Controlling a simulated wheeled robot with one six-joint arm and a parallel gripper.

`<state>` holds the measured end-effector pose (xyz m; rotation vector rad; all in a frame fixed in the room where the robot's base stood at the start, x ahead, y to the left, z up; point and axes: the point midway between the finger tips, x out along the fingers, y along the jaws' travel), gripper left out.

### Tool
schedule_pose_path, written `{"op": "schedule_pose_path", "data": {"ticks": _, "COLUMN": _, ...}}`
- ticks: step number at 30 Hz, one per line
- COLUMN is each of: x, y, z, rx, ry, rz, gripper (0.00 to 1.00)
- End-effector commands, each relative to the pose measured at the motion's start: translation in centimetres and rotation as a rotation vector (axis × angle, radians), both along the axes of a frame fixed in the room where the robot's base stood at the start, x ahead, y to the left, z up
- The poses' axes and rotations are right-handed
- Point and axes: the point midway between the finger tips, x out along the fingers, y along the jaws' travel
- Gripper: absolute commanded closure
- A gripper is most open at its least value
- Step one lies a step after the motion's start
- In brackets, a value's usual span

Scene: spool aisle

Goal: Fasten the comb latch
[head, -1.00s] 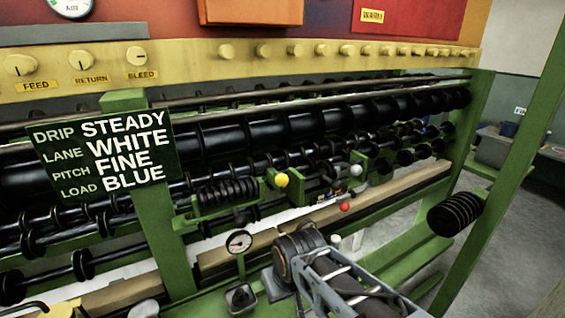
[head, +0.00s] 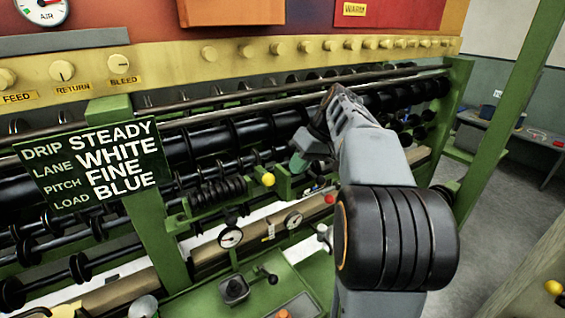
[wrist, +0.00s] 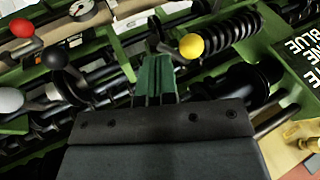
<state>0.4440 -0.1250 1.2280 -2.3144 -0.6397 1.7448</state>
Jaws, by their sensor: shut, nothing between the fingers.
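My gripper (head: 298,163) reaches in front of the roller machine, its green fingers together and empty; they also show in the wrist view (wrist: 155,78). In the head view a yellow ball knob (head: 268,180) is just below left of the fingertips, and a red ball knob (head: 329,199) is below right. In the wrist view the yellow knob (wrist: 191,46) is right of the fingertips, with the red (wrist: 21,28), black (wrist: 55,57) and white (wrist: 10,99) knobs to the left. A black ribbed coil (head: 215,192) sits left of the yellow knob. I cannot tell which part is the comb latch.
A sign (head: 93,166) reads DRIP STEADY, LANE WHITE, PITCH FINE, LOAD BLUE. Grey floor (head: 490,235) is clear at right.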

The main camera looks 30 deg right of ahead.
Motion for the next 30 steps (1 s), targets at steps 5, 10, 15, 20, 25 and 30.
{"op": "schedule_pose_path", "data": {"ticks": 5, "x": 1.2, "y": -4.6, "z": 3.4, "rx": 0.075, "ry": -0.084, "rz": 0.080, "gripper": 1.00}}
{"op": "schedule_pose_path", "data": {"ticks": 10, "x": 1.4, "y": -6.3, "z": 4.5, "rx": 0.102, "ry": -0.129, "rz": 0.124, "gripper": 1.00}}
{"op": "schedule_pose_path", "data": {"ticks": 15, "x": 1.4, "y": -6.6, "z": 4.6, "rx": 0.106, "ry": -0.137, "rz": 0.135, "gripper": 1.00}}
{"op": "schedule_pose_path", "data": {"ticks": 20, "x": 1.4, "y": -6.6, "z": 4.6, "rx": 0.106, "ry": -0.137, "rz": 0.134, "gripper": 1.00}}
{"op": "schedule_pose_path", "data": {"ticks": 25, "x": 1.5, "y": -6.3, "z": 4.2, "rx": 0.106, "ry": -0.136, "rz": 0.133, "gripper": 1.00}}
{"op": "schedule_pose_path", "data": {"ticks": 30, "x": 2.1, "y": -5.0, "z": 2.5, "rx": 0.107, "ry": -0.134, "rz": 0.135, "gripper": 1.00}}
